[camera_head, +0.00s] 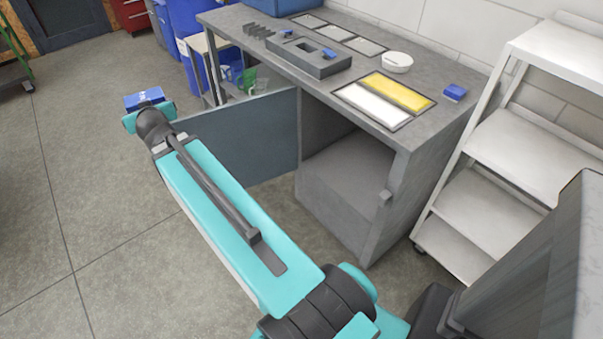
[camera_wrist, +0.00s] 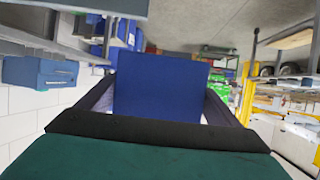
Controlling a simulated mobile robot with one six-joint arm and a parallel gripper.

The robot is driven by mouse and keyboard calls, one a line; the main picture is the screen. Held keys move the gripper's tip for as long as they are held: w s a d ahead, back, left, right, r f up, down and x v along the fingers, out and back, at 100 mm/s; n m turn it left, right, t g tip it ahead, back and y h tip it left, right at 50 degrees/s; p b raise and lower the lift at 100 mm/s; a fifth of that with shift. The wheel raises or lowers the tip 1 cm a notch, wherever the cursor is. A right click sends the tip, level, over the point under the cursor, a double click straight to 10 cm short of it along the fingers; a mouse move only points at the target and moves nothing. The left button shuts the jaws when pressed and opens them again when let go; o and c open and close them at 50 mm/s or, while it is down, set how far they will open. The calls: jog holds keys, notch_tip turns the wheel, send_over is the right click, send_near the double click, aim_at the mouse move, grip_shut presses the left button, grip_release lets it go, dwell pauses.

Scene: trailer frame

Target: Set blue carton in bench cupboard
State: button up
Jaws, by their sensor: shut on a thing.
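The blue carton (camera_wrist: 158,85) fills the middle of the wrist view, between the two dark fingers of my gripper (camera_wrist: 160,98). My gripper is shut on it. In the head view the blue carton (camera_head: 145,98) shows at the far end of my outstretched arm, above the floor and left of the bench. The fingers are hidden there behind my wrist. The bench cupboard (camera_head: 345,165) is under the grey bench top, to the right of my arm. Its dark door (camera_head: 245,138) stands open toward the left. The visible part of the cupboard floor looks bare; its deeper inside is partly hidden.
The bench top (camera_head: 440,88) holds a grey block tray (camera_head: 310,62), a white bowl (camera_head: 397,62), yellow and white panels and a small blue box (camera_head: 455,92). A white shelf rack (camera_head: 510,145) stands close on the right. Blue bins (camera_head: 190,20) stand behind.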

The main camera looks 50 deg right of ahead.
jog(key=s+d+f+m+g+h+b, duration=0.35)
jog(key=s+d+f+b, duration=0.45)
jog(key=d+f, duration=0.55)
jog(key=s+d+f+m+g+h+b, duration=0.35)
jog(key=s+d+f+m+b, duration=0.2)
jog(key=s+d+f, duration=0.65)
jog(key=s+d+f+m+g+b, duration=0.2)
jog(key=s+d+f+b, duration=0.3)
jog(key=s+f, duration=0.3)
jog(key=s+d+f+m+g+b, duration=0.3)
jog(key=s+d+f, duration=0.4)
jog(key=s, duration=0.4)
jog(key=s+d+f+m+g+h+b, duration=0.1)
jog(key=s+d+f+m+g+b, duration=0.1)
jog(key=s+d+f+g+b, duration=0.2)
jog(key=s+d+f+b, duration=0.3)
jog(key=s+f+b, duration=0.1)
jog(key=s+f, duration=0.1)
jog(key=shift+s, duration=0.35)
jog(key=shift+d, duration=0.1)
jog(key=shift+w+d+f+b, duration=0.25)
jog(key=shift+d+b, duration=0.05)
jog(key=shift+d, duration=2.35)
jog(key=shift+w+d+f+b, duration=0.25)
jog(key=shift+d+b, duration=0.1)
jog(key=shift+d, duration=2.3)
jog(key=shift+w+d+f+b, duration=0.2)
jog(key=shift+w+d+b, duration=0.1)
jog(key=shift+d, duration=2.35)
jog(key=shift+s, duration=0.1)
